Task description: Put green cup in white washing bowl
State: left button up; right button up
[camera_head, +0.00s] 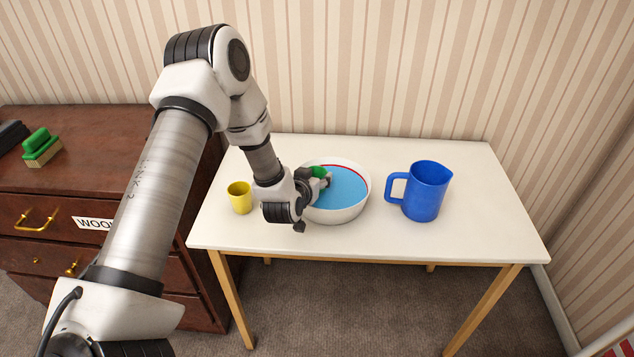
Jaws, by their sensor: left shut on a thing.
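The white washing bowl (342,214) stands near the middle of the white table, with blue inside and a red line along its inner wall. My left gripper (318,183) reaches over the bowl's left rim from the left. It is shut on the green cup (318,171), which shows only in part at the bowl's left inner side. The gripper hides much of the cup, and I cannot tell whether the cup touches the bowl's bottom. My right gripper is not in view.
A yellow cup (240,197) stands on the table (420,241) left of my gripper. A blue jug (427,191) stands right of the bowl. A brown chest of drawers (95,180) at the left bears a green brush (41,147). The table's right end is clear.

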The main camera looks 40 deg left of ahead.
pick_arm(q)
jog(key=shift+f, duration=0.8)
jog(key=shift+f, duration=0.1)
jog(key=o, duration=0.9)
jog(key=shift+r, duration=0.2)
jog(key=v, duration=1.2)
